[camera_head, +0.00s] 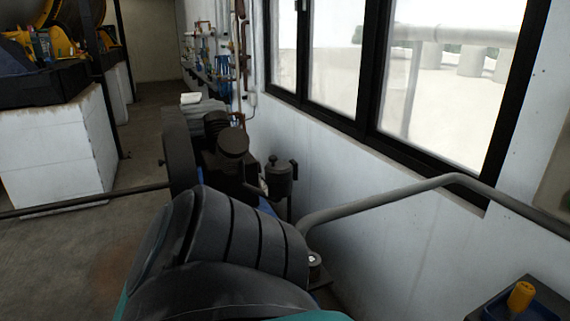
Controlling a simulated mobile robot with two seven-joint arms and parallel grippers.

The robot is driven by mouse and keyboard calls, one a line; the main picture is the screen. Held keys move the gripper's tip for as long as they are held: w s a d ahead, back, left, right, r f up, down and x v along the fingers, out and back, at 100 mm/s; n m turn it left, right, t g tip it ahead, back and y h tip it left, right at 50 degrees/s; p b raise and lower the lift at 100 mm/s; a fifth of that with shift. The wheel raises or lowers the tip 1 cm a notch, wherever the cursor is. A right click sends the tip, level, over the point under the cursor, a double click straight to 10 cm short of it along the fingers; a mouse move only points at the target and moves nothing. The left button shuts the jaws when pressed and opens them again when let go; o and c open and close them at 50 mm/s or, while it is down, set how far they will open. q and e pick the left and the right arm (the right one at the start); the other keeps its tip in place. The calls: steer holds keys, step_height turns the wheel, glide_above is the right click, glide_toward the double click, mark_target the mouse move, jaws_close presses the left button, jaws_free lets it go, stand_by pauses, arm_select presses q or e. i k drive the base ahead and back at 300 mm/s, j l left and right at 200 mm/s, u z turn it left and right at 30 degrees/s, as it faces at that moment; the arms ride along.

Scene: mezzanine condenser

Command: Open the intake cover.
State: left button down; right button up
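I cannot tell which part is the intake cover. A dark machine (212,158) with a large wheel (180,150) on its left side stands against the wall in the middle. A round dark cap (233,142) faces me on it. A small dark canister (280,178) with a lid stands at its right. A large dark ribbed housing (235,240) fills the near middle, with teal edges at the bottom, and hides the lower part of the machine. Neither of my grippers shows in the head view.
A grey pipe (375,205) runs along the wall below the black-framed windows (360,65). A yellow knob (521,295) sits on a dark box at lower right. A white block (55,150) stands at left. A thin dark rail (80,201) crosses the left floor, which is otherwise mostly clear.

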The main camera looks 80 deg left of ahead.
mark_target(276, 170)
steer(key=u, duration=2.5)
steer(key=k+j, duration=0.1)
steer(key=j, duration=0.95)
steer(key=j+z, duration=0.2)
steer(key=j, duration=0.7)
steer(key=i+j, duration=0.15)
steer(key=j, duration=0.15)
steer(key=i+j+z, duration=0.1)
steer(key=i+j, duration=0.15)
steer(key=j, duration=0.3)
steer(key=i+z, duration=0.05)
